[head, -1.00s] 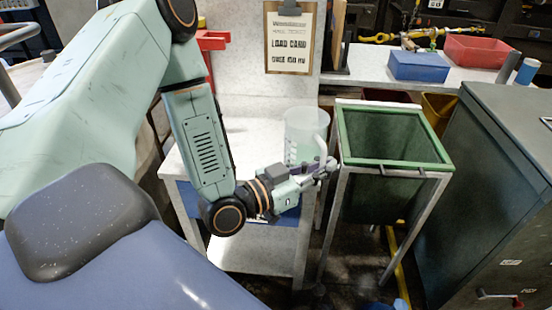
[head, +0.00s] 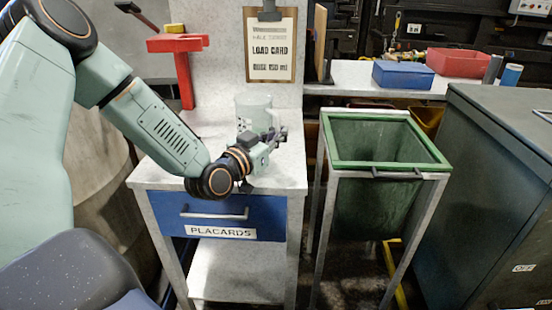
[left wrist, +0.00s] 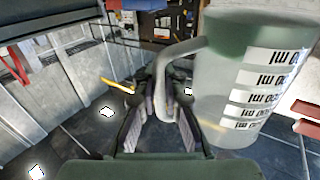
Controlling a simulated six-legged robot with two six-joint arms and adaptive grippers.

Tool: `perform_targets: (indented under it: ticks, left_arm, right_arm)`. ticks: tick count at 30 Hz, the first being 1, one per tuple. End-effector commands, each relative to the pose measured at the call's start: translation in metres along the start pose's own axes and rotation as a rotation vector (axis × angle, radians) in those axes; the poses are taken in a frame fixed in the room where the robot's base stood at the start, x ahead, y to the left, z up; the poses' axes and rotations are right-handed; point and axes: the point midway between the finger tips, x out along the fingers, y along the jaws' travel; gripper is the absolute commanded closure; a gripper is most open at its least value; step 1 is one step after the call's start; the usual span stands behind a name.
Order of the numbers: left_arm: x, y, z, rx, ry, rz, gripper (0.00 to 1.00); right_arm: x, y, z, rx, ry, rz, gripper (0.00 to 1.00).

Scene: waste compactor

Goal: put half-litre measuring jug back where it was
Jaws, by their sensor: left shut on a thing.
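The half-litre measuring jug (head: 254,112) is pale and translucent, and looks upright at the white top (head: 285,172) of the stand with the blue drawer. I cannot tell whether its base touches that top. My left gripper (head: 274,138) is shut on the jug's handle, in front of the jug and partly covering it. In the left wrist view the jug (left wrist: 222,85) fills the right side, with dark marks on white bands. Its handle (left wrist: 168,62) runs down between the fingers of my left gripper (left wrist: 166,98). My right gripper is not in view.
A load card on a clipboard (head: 270,45) hangs behind the jug. A red bracket (head: 180,60) stands at the back left. A green-rimmed bin (head: 385,165) stands right of the stand. The back bench holds a blue box (head: 403,75) and a red tray (head: 458,62).

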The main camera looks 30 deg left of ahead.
Motion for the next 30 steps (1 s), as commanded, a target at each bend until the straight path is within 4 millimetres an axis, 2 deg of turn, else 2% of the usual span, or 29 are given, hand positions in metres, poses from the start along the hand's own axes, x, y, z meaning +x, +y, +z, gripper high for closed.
perform_targets:
  ticks: [5, 12, 26, 27, 30]
  left_arm:
    - [0.002, 0.001, 0.011, 0.003, 0.002, 0.002, 1.0]
    - [0.003, 0.002, 0.043, 0.004, 0.001, 0.002, 1.0]
    - [0.003, 0.002, 0.048, 0.002, 0.002, 0.002, 1.0]
    - [0.002, 0.002, 0.048, 0.001, 0.0, 0.002, 0.9]
    - [0.002, 0.002, 0.048, 0.001, 0.001, 0.002, 0.81]
  right_arm:
    - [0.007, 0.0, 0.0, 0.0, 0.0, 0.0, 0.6]
    - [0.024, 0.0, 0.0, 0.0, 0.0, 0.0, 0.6]
    - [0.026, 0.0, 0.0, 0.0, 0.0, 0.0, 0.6]
    - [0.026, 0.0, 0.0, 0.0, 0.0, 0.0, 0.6]
    - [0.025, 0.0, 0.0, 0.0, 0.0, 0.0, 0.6]
